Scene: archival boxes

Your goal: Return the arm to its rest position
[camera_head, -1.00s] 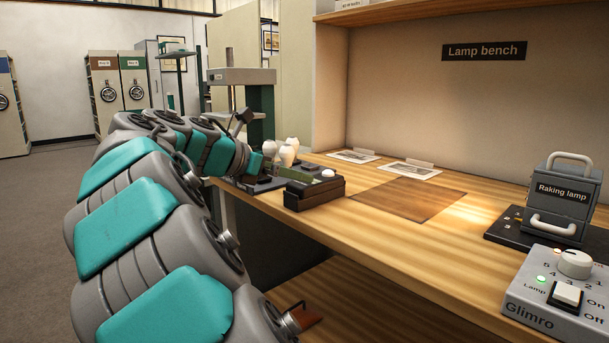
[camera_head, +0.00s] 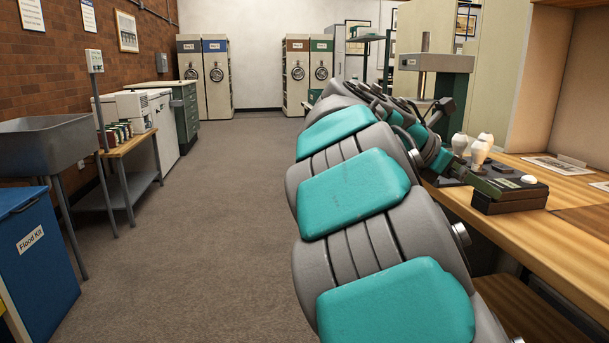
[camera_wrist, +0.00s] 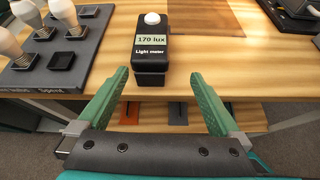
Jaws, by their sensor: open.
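My gripper (camera_wrist: 158,100) is open and empty in the wrist view, its two green fingers spread wide at the bench's front edge. A black light meter (camera_wrist: 152,48) reading "170 lux" stands on the bench just beyond the gap between the fingertips, and nothing is held. In the head view my arm reaches forward to the bench, and the light meter (camera_head: 510,193) sits near the bench's front edge. My gripper in the head view is partly hidden behind my own arm beside the meter.
A dark tray (camera_wrist: 68,70) with white bulbs (camera_wrist: 24,42) stands left of the meter. The wooden bench (camera_head: 560,240) runs along the right, with a shelf below. A sink (camera_head: 45,145), a side table (camera_head: 125,148) and a blue "Flood Kit" bin (camera_head: 40,260) line the left. The carpeted floor (camera_head: 215,220) between is clear.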

